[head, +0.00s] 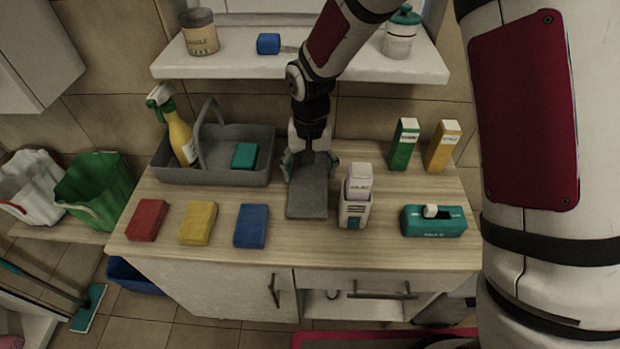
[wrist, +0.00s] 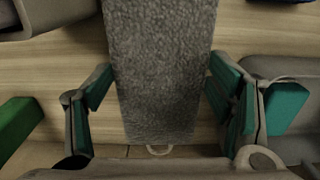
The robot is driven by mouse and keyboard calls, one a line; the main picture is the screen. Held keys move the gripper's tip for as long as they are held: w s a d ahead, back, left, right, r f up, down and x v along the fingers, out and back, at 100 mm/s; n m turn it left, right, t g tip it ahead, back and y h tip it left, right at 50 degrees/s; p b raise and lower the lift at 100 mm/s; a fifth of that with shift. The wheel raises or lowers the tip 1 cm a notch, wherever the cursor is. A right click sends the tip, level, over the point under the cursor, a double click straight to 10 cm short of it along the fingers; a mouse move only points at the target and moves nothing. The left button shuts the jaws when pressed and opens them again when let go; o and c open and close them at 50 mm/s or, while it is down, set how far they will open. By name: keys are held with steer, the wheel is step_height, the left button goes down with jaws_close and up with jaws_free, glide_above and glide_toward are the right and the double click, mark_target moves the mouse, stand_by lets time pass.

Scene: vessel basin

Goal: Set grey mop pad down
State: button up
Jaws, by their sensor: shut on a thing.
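The grey mop pad (head: 307,198) is a flat, fuzzy rectangle over the wooden worktop, its long side running toward the front edge. My gripper (head: 311,168) points down at its rear part, with one finger on each side. In the wrist view the pad (wrist: 160,65) fills the middle between the green-padded fingers of my gripper (wrist: 160,90). My gripper is shut on the pad. I cannot tell whether the pad's underside touches the worktop. A small loop (wrist: 159,150) shows at the pad's near end in the wrist view.
Left of the pad are the grey caddy (head: 215,177), blue sponge (head: 251,226), yellow sponge (head: 198,222) and red sponge (head: 147,219). Close on its right stands a white container (head: 355,205).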

mark_target(310, 173)
step_height(310, 173, down, 4)
steer(key=shift+r, duration=0.1)
steer(key=shift+w+f+p, duration=0.2)
steer(key=shift+p, duration=0.1)
steer(key=shift+f, duration=0.1)
steer(key=shift+f, duration=0.1)
steer(key=o, duration=1.2)
steer(key=shift+c, duration=0.2)
